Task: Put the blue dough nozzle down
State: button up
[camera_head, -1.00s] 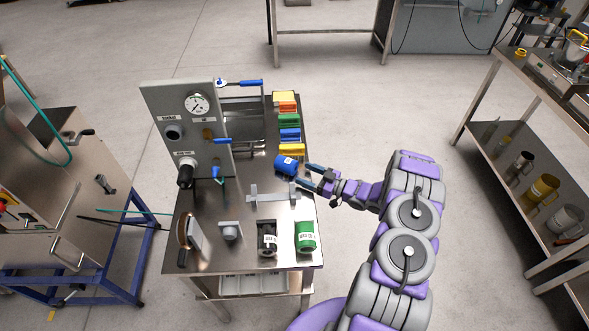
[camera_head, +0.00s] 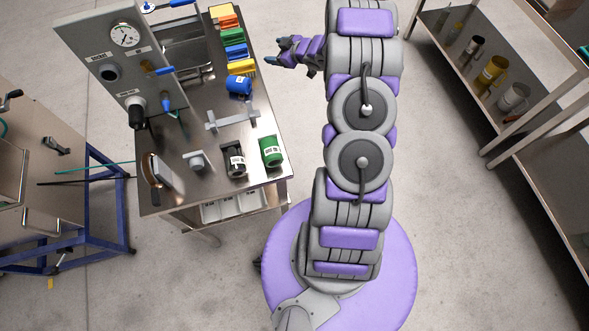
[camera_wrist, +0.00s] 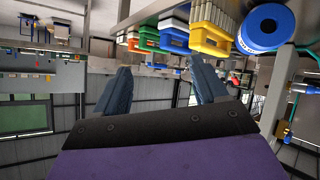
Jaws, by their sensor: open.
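The blue dough nozzle (camera_head: 239,85) rests on the steel table (camera_head: 213,116) near its right edge, just in front of the yellow bin. It also shows at the top right of the wrist view (camera_wrist: 265,27), with its round hollow end facing the camera. My gripper (camera_head: 274,53) is off the table's right edge, apart from the nozzle. In the wrist view its two dark fingers (camera_wrist: 157,90) are spread with nothing between them.
Small coloured bins (camera_head: 235,50) stand in a row behind the nozzle. A grey bracket (camera_head: 232,120), a green nozzle (camera_head: 270,151) and a black nozzle (camera_head: 235,160) stand nearer. A machine panel (camera_head: 120,60) is at left.

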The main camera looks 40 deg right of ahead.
notch_tip(320, 180, up, 10)
jog(key=s+m+g+h, duration=0.2)
jog(key=h, duration=0.3)
jog(key=s+a+r+m+g+h, duration=0.25)
jog(key=s+a+r+g, duration=0.2)
jog(key=s+r, duration=0.4)
jog(key=s+a+r+g+y, duration=0.1)
jog(key=s+a+g, duration=0.1)
jog(key=s+a, duration=0.5)
jog(key=s+a+r+m+g+y, duration=0.1)
jog(key=s+a, duration=0.7)
jog(key=s, duration=1)
jog(key=s+a+r+m+g+y, duration=0.1)
jog(key=s+a+g+y, duration=0.1)
jog(key=s+a+g, duration=0.2)
jog(key=s+a, duration=0.3)
jog(key=s, duration=0.5)
jog(key=shift+s+a, duration=0.15)
jog(key=shift+s, duration=0.2)
jog(key=shift+r+y, duration=0.1)
jog(key=shift+y, duration=0.15)
